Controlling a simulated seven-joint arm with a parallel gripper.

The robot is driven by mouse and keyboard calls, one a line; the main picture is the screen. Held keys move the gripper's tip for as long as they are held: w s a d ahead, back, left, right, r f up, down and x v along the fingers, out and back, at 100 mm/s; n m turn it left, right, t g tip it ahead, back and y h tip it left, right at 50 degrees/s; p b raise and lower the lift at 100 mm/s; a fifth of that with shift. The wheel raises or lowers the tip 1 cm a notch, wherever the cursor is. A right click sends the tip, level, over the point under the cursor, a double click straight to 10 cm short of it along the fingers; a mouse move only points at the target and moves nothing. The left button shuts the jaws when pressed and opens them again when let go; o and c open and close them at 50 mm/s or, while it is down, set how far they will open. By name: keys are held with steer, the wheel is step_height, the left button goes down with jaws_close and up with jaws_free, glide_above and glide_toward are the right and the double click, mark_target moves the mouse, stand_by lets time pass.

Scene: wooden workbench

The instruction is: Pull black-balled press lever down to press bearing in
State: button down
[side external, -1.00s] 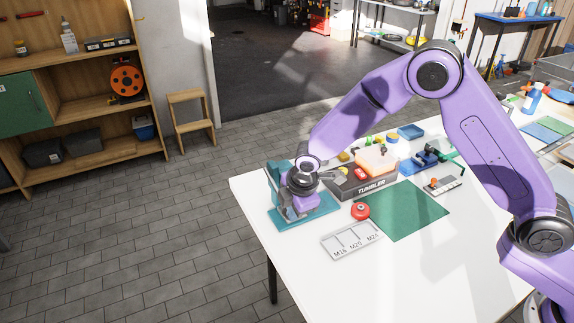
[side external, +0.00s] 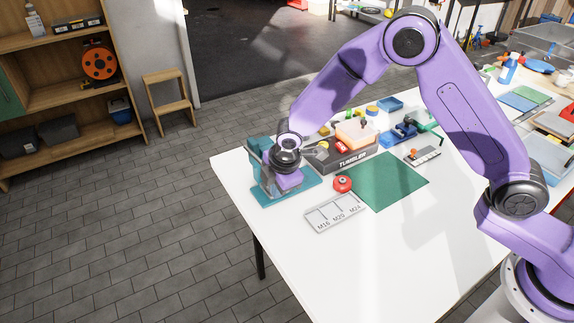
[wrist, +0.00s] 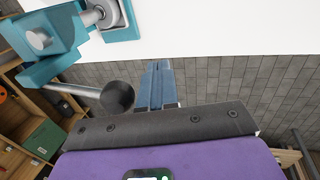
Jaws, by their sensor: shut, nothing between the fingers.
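The teal press (side external: 258,160) stands on its teal base (side external: 268,197) at the table's left corner. In the wrist view, the press body (wrist: 65,35) is at upper left, with a pale cylinder in it. Its metal lever (wrist: 72,89) reaches right to the black ball (wrist: 117,97). My gripper (wrist: 160,66) is shut and empty, its blue fingers just right of the ball. I cannot tell whether they touch it. In the side view, my wrist hides the lever, the ball and my fingertips. The bearing cannot be made out clearly.
A dark tray marked TUMBLER (side external: 355,158) stands right of the press. A red round part (side external: 342,184), a grey labelled plate (side external: 335,213) and a green mat (side external: 385,182) lie nearby. The table's front middle is clear. The table edge runs close beside the press.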

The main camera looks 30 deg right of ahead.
steer(key=s+r, duration=0.9)
steer(key=s+d+r+m+g, duration=0.1)
steer(key=s+d+r+m, duration=0.1)
steer(key=s+d, duration=0.7)
steer(key=s+d+r+m+g, duration=0.1)
steer(key=s+d+r+m, duration=0.2)
steer(key=s+d, duration=0.7)
steer(key=s+r, duration=0.1)
steer(key=s, duration=0.5)
steer(key=shift+d+r+g, duration=0.15)
steer(key=shift+r+g, duration=0.1)
steer(key=shift+g, duration=0.15)
